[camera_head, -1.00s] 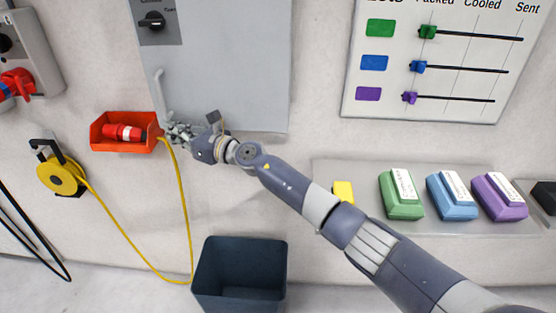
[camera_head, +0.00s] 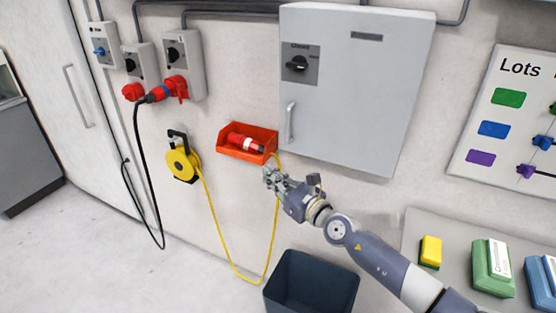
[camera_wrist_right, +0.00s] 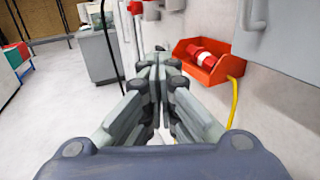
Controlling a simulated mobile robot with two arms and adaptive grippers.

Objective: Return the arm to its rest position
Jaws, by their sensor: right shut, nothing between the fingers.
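My right gripper (camera_head: 272,178) is shut and empty in the head view, just below and right of the red wall bin. My right arm reaches to it from the lower right. In the right wrist view its fingers (camera_wrist_right: 160,62) are closed together. The left gripper is not in view.
The red bin (camera_head: 228,151) holds a red and white plug (camera_head: 245,143). A grey cabinet (camera_head: 350,110) hangs above the gripper. A yellow cable (camera_head: 213,215) loops from a reel (camera_head: 181,163). A dark bin (camera_head: 310,283) stands below my arm. A shelf (camera_head: 415,235) is at right.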

